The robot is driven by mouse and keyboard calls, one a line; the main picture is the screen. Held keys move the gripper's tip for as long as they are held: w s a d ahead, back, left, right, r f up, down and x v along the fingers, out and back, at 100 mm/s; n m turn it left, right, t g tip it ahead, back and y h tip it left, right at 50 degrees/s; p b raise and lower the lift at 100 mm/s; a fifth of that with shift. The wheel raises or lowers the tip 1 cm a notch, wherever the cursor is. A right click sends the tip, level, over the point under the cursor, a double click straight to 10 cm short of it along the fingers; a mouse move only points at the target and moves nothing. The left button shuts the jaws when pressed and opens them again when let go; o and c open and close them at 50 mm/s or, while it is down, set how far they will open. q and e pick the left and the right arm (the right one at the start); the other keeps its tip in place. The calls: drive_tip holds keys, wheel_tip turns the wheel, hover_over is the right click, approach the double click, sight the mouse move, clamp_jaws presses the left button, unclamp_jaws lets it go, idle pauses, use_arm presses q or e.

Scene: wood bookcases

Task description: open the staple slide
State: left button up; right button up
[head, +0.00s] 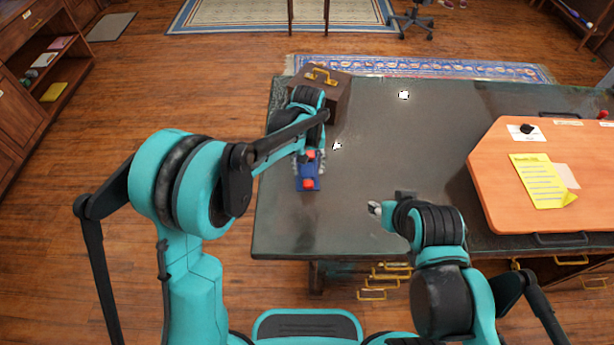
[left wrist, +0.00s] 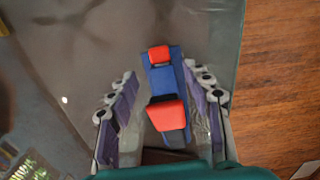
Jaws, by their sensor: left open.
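A blue and red stapler (head: 308,178) lies on the dark tabletop near its left edge. It also shows in the left wrist view (left wrist: 165,80), with a blue body and two red parts. My left gripper (head: 309,163) is open over the stapler. In the left wrist view its fingers stand on either side of the stapler, with gaps on both sides. My right gripper (head: 376,208) is above the table's front part, right of the stapler. It is small here, and I cannot tell its jaw state.
The dark table (head: 400,130) has clear room in the middle. A brown case with a yellow handle (head: 325,80) stands at the back left, behind my left gripper. An orange board (head: 550,200) with a yellow paper (head: 540,180) lies at the right.

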sight(308, 183)
use_arm(q)
wheel_tip(308, 183, down, 8)
drive_tip(key=b, duration=0.2)
drive_tip(key=shift+r+b, duration=0.1)
drive_tip(key=shift+b, duration=0.25)
